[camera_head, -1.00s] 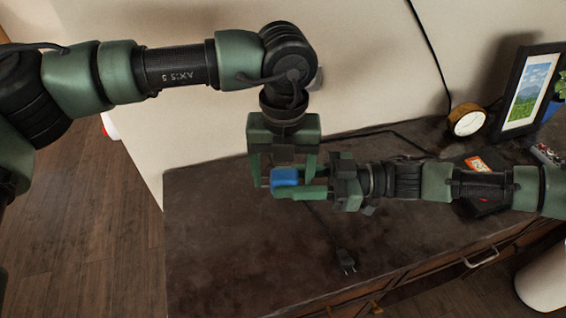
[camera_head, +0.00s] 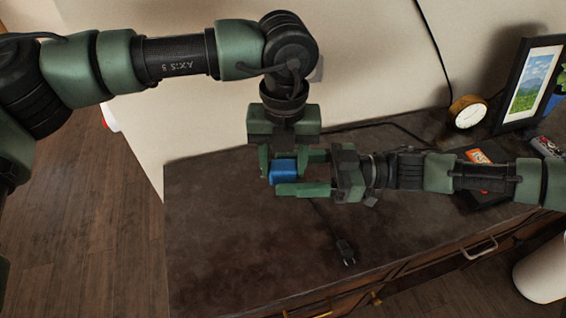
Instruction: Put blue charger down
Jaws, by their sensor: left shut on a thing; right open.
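The blue charger (camera_head: 284,173) is held above the dark tabletop, near its back left part. My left gripper (camera_head: 270,168) points down from above and is shut on the charger; its fingers are partly hidden by my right gripper's fingers. My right gripper (camera_head: 290,172) reaches in from the right. It is open, with one finger on the near side of the charger and one behind it. I cannot tell whether these fingers touch the charger. A black cable with a plug (camera_head: 345,252) hangs or lies below, on the front part of the tabletop.
The dark tabletop (camera_head: 220,250) is clear at left and front. A small round clock (camera_head: 467,112), a picture frame (camera_head: 533,88) and a black item with an orange label (camera_head: 478,158) stand or lie at the right. A wall is close behind.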

